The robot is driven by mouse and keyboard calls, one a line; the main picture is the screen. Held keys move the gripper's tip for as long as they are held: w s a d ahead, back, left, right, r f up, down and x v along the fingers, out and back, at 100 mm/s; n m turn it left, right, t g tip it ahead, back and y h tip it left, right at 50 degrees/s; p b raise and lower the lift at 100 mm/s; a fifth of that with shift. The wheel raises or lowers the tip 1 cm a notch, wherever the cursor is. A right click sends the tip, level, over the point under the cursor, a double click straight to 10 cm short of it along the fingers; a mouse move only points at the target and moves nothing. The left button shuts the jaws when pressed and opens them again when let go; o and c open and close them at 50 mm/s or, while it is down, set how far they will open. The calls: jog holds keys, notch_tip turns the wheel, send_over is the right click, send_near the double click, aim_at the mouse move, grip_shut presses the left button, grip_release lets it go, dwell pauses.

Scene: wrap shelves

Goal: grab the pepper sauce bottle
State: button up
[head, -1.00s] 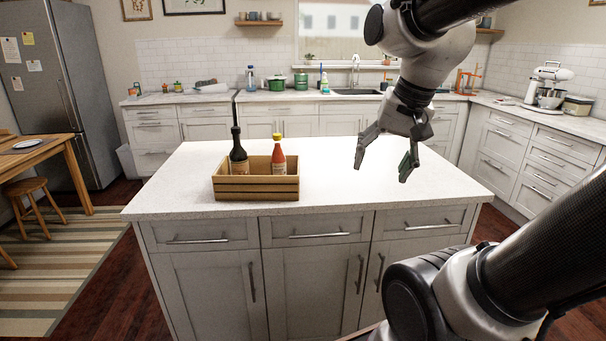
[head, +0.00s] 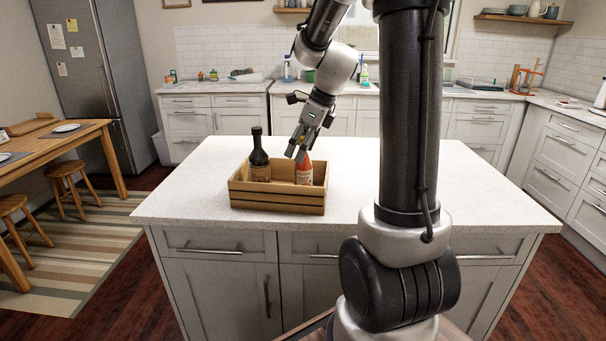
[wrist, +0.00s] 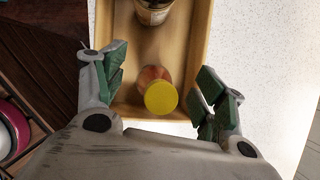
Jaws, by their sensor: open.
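The pepper sauce bottle (head: 304,173) is red-orange with a pale label and stands upright in the right part of a wooden crate (head: 277,200) on the island. In the wrist view its yellow cap (wrist: 161,98) shows from above. My gripper (head: 297,152) is over the bottle's top, tilted down from the upper right, and hides its cap in the head view. In the wrist view my gripper (wrist: 160,85) is open, with one finger on each side of the cap and a gap on both sides.
A dark bottle (head: 259,158) stands in the crate's left part, and its lower part shows in the wrist view (wrist: 153,10). The white island top (head: 460,185) is otherwise clear. A dining table with stools (head: 67,175) is at left.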

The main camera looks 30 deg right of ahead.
jog(key=shift+x, duration=1.05)
jog(key=shift+c, duration=0.5)
grip_shut()
